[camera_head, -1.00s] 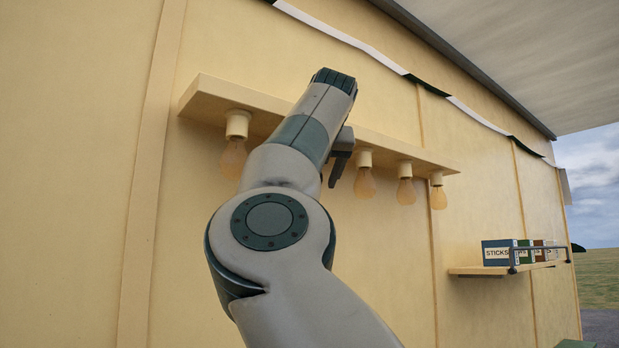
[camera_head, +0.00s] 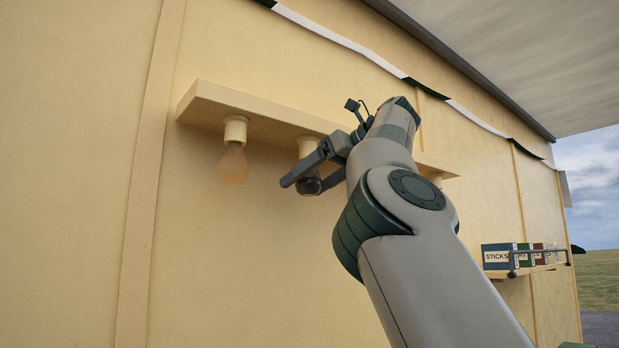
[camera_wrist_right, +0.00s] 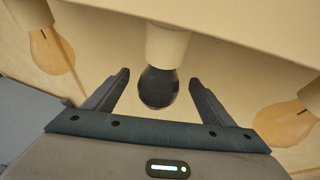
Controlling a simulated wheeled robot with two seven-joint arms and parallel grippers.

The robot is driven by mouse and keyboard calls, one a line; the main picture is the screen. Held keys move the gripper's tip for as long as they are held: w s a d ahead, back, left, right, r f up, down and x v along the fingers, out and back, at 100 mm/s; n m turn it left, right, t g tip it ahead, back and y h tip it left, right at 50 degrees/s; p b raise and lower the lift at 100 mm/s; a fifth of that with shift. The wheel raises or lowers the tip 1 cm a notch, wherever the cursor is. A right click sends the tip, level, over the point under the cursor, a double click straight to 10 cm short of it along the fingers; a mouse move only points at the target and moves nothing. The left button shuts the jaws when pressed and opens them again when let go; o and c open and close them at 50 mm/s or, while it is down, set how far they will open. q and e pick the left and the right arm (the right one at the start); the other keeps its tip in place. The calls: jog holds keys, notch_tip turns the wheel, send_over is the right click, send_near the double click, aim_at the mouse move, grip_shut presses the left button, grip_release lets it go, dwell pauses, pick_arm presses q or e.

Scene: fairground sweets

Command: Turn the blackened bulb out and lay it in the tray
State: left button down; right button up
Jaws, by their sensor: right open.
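The blackened bulb (camera_head: 308,184) hangs upright in the second socket from the left under the cream ledge. In the right wrist view the dark bulb (camera_wrist_right: 158,90) sits in its cream socket (camera_wrist_right: 166,45). My right gripper (camera_head: 304,185) is open, with one finger on each side of the bulb. In the wrist view the gripper (camera_wrist_right: 159,84) shows a gap between each finger and the glass. My left gripper is not in view. No tray can be made out in these frames.
A clear amber bulb (camera_head: 233,164) hangs to the left; another bulb (camera_wrist_right: 285,123) hangs close beside my right finger in the wrist view. The ledge (camera_head: 255,109) runs just above. A shelf (camera_head: 520,270) with boxes (camera_head: 500,256) is at the right.

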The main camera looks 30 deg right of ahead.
jog(key=shift+a+r+n+g+y+p, duration=0.15)
jog(key=shift+n+g+y+p, duration=0.25)
jog(key=shift+n+y+p, duration=0.55)
jog(key=shift+n+y, duration=0.35)
jog(key=shift+y, duration=0.1)
jog(key=shift+f, duration=0.2)
jog(key=c, duration=1.2)
jog(key=shift+g, duration=0.3)
jog(key=shift+c, duration=0.2)
